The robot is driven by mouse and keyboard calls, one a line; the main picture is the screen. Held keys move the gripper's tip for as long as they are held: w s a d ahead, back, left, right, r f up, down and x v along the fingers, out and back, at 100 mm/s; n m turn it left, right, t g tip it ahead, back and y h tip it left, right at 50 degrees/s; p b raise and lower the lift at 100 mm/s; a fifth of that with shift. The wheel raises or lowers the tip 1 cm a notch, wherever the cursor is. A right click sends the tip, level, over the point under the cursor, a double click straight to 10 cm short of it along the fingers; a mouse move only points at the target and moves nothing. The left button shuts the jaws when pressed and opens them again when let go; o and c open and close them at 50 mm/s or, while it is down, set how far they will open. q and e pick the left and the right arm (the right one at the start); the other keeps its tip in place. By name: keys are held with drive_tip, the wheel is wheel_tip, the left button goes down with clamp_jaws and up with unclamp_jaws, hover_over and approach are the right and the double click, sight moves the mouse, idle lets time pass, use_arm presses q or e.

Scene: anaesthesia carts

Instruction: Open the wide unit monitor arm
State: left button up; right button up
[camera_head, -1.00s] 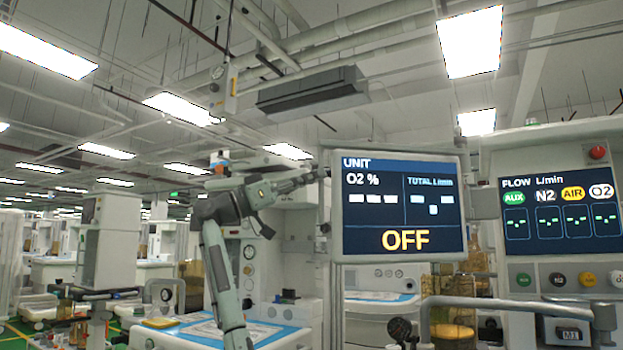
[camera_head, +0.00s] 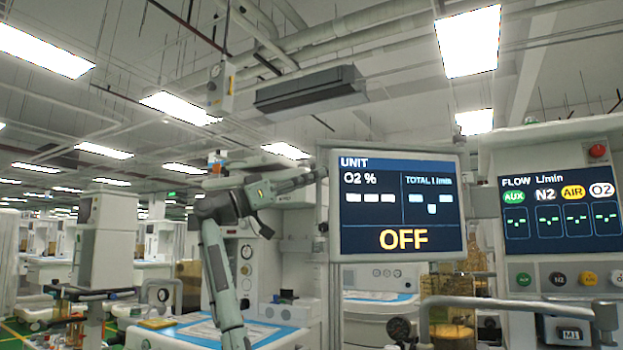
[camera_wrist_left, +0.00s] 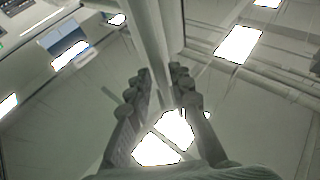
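The wide unit monitor (camera_head: 400,209) has a dark blue screen reading UNIT and OFF. It faces me, right of the middle in the head view, beside a vertical pale post (camera_head: 335,310). My left gripper (camera_head: 316,174) comes in from the left, with its fingertips close to the monitor's upper left edge. In the left wrist view, its two dark fingers (camera_wrist_left: 164,86) stand on either side of a long pale bar (camera_wrist_left: 157,40). There is a narrow gap between them, and I cannot tell if they press on the bar. My right gripper is not in view.
A second panel (camera_head: 562,213) with coloured gas labels stands at the right. A grey rail (camera_head: 520,304) runs low in front of it. A worktop with blue edges (camera_head: 270,334) lies below my left arm. Open floor shows at the far left.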

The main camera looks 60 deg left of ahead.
use_arm(q)
drive_tip(key=shift+s, duration=0.15)
drive_tip(key=v, duration=1.1)
drive_tip(key=shift+s+f, duration=0.15)
drive_tip(key=shift+s, duration=0.2)
drive_tip(key=shift+a, duration=0.1)
